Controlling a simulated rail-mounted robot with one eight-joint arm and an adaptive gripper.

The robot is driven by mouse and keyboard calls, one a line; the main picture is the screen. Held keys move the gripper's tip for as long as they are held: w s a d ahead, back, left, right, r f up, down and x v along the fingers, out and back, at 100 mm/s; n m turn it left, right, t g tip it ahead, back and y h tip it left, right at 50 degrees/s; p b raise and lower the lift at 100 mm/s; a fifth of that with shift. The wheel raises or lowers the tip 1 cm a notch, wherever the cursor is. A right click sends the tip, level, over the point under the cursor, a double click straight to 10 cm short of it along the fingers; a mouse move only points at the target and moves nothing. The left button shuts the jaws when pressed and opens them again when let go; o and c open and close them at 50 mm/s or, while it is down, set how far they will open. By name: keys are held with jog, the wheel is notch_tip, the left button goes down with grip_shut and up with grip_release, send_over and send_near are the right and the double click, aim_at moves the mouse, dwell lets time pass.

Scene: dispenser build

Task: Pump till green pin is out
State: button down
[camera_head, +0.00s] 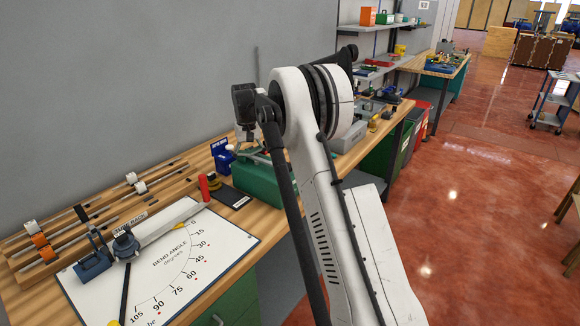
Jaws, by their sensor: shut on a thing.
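My white arm rises across the middle of the view. At its far end, the dark gripper (247,122) hangs over the bench, small and partly hidden. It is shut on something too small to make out. Below and just right of it, a green housing (262,180) sits on the bench, its right side hidden behind my arm. It may be the pump, but I cannot be sure. I cannot pick out a green pin.
A tube bender (125,245) stands on a white bend-angle board (170,262) at the front left. A wooden rack (60,235) with rods lies behind it. A blue holder (222,155) and a red cylinder (204,188) stand near the green housing. Red floor is open at right.

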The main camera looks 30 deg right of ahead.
jog(key=shift+s+a+f, duration=0.1)
jog(key=shift+s+f, duration=0.05)
jog(key=shift+f, duration=0.3)
jog(key=shift+s+a+f, duration=0.1)
jog(key=shift+f, duration=0.35)
jog(key=shift+w+d+r+p, duration=0.1)
jog(key=shift+w+r+p, duration=0.2)
jog(key=shift+r, duration=0.4)
jog(key=shift+w+r+p, duration=0.1)
jog(key=shift+r+p, duration=0.3)
jog(key=shift+r, duration=0.25)
